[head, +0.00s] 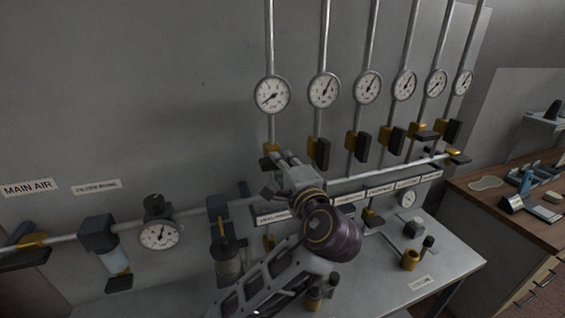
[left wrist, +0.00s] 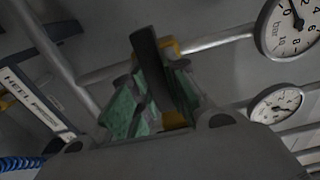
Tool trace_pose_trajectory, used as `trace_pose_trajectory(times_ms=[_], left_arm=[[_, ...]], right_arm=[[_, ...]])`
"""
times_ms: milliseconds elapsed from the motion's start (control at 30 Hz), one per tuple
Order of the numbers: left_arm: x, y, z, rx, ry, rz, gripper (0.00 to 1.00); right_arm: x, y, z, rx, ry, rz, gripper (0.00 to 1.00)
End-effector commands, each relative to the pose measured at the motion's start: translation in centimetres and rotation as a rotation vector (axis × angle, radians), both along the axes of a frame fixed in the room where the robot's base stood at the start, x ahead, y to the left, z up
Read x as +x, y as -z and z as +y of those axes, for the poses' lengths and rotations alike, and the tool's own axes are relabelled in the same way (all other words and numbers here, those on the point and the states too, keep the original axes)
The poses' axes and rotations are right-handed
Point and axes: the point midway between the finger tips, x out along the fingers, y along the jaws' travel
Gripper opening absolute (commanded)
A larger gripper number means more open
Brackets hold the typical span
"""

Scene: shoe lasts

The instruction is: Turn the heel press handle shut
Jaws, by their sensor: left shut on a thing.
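My left gripper (head: 284,160) is at the leftmost vertical pipe, just below its gauge. In the left wrist view its green-padded fingers (left wrist: 156,92) are shut on a dark valve handle (left wrist: 146,55), with brass-coloured valve parts (left wrist: 171,46) behind it. The label beside this line, in the left wrist view (left wrist: 35,95), begins with "HEEL P"; the rest is unclear. In the head view the gripper hides most of the handle, and only part of the brass valve body (head: 270,150) shows. My right gripper is not in view.
Several similar dark handles (head: 318,152) hang on the pipes to the right, close by. Gauges (head: 272,94) sit above them. A horizontal manifold pipe (head: 400,168) runs below. A grey bench (head: 440,262) and a wooden workbench (head: 485,200) stand at the right.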

Motion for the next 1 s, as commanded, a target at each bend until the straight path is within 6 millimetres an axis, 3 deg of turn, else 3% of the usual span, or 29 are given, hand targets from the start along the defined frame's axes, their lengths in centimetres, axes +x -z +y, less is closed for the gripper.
trace_pose_trajectory(times_ms=[100,133,300,733,1000], left_arm=[[0.0,0.2,-0.1,0.003,0.002,0.004,0.0],[0.0,0.2,-0.1,0.003,0.002,0.004,0.17],[0.0,0.1,-0.1,0.002,0.001,0.003,0.38],[-0.3,0.1,-0.1,0.001,0.001,0.001,0.38],[-2.4,0.1,-0.9,-0.001,0.003,0.003,0.38]], right_arm=[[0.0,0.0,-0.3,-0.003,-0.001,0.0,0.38],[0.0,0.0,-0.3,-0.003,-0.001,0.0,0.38],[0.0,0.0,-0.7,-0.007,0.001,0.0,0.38],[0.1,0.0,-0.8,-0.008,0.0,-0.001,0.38],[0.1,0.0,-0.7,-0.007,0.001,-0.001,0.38]])
